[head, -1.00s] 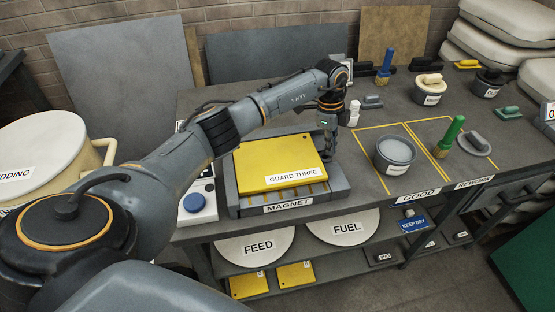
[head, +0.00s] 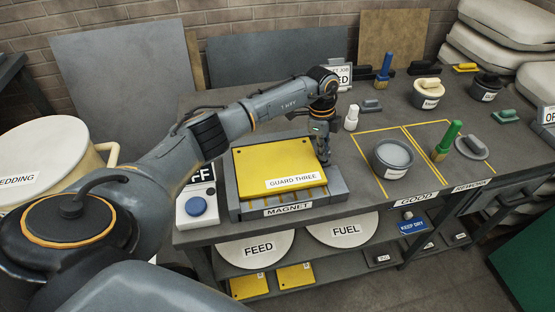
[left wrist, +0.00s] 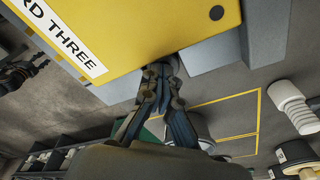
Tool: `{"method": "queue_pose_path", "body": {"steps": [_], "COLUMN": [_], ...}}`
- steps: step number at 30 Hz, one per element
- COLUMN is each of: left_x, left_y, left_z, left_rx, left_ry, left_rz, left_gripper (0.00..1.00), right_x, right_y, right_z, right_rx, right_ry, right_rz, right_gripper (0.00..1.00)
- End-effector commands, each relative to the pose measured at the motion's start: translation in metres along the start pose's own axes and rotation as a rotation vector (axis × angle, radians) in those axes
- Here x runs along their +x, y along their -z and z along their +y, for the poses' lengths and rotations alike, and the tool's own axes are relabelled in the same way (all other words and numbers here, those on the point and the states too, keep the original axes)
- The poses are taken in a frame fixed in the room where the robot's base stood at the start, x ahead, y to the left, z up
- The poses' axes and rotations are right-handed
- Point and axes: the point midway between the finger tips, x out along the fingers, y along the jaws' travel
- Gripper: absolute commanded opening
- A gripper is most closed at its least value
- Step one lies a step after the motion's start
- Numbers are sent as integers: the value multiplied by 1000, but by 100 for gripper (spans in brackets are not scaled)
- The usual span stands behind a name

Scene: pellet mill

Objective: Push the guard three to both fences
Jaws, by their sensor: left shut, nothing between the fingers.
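The yellow guard three plate (head: 278,164) lies flat on the grey magnet block (head: 338,181), its label facing the front. A bare strip of the block shows along the plate's front. The fences are hard to pick out: the block's left and back edges are largely covered or too small to tell, so I cannot tell whether the plate touches them. My left gripper (head: 325,160) is shut and empty, pointing down at the plate's right edge. In the left wrist view its fingertips (left wrist: 164,66) are at the edge of the plate (left wrist: 150,30), touching or nearly so.
A control box with a blue button (head: 196,206) stands left of the block. A white bottle (head: 351,119) stands behind my gripper, to its right. A grey pot (head: 393,158) sits in the yellow-marked GOOD area further right. The bench's front edge is close to the block.

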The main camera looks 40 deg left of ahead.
Motion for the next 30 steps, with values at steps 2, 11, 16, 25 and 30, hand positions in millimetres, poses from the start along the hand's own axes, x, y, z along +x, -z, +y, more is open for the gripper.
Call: {"method": "queue_pose_path", "body": {"steps": [2,11,16,25,30], "left_x": [-1,0,1,2,1], "left_y": [-2,-7,-6,1,2], "left_z": [2,6,4,-2,-3], "left_rx": [-1,-2,-4,-2,-1], "left_ry": [0,-3,-5,-4,-2], "left_rz": [-1,-3,-5,-5,-3], "left_gripper": [0,0,0,0,0], "right_x": [-3,-6,-4,-1,-1], "right_y": [0,1,0,0,0], "right_z": [0,0,0,0,0], "right_rx": [0,0,0,0,0], "right_ry": [0,0,0,0,0], "right_rz": [0,0,0,0,0], "right_gripper": [40,40,40,40,40]}}
